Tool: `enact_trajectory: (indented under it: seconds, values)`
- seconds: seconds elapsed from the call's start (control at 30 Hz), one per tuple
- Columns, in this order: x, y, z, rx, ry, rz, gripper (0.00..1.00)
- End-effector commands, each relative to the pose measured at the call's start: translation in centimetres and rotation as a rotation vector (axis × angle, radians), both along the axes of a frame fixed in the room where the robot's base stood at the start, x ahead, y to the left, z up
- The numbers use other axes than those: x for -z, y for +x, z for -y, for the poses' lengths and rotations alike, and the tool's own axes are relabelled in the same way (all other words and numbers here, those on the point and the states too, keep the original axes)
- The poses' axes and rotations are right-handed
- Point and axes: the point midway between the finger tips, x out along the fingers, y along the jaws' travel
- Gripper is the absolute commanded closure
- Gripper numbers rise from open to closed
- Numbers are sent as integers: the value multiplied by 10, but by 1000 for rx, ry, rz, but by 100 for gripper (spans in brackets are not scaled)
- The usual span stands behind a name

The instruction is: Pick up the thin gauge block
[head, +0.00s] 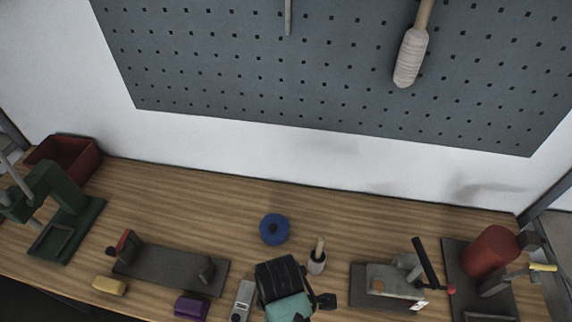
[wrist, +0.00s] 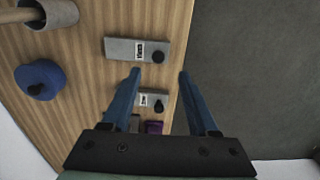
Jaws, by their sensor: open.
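Two grey gauge blocks with white labels and black knobs lie on the wooden bench in the wrist view. One grey block (wrist: 124,48) is beyond my fingertips; the other (wrist: 150,110) shows between my fingers and looks smaller. The label print is too small to read surely, so I cannot tell which is the thin one. A grey block (head: 240,301) also shows left of my gripper in the head view. My gripper (wrist: 159,75) is open and empty, with its blue fingers apart above the bench. In the head view my gripper's fingertips are hidden beneath its body.
A purple block (wrist: 154,127) lies near the smaller grey block. A blue round thing (head: 274,229) and a pot with a wooden handle (head: 317,262) stand behind my gripper. A fixture (head: 165,267) lies left, a clamp device (head: 392,285) right.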

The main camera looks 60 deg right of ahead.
Motion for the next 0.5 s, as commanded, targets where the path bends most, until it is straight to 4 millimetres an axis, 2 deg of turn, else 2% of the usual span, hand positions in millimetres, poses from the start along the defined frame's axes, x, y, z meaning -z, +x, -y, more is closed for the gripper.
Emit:
enact_trajectory:
  seconds: [0.1, 0.33, 0.5]
  values:
    - [13, 0, 1, 2, 0, -1, 40]
    - [27, -1, 1, 3, 1, -1, 40]
    - [49, -3, 3, 3, 1, -1, 40]
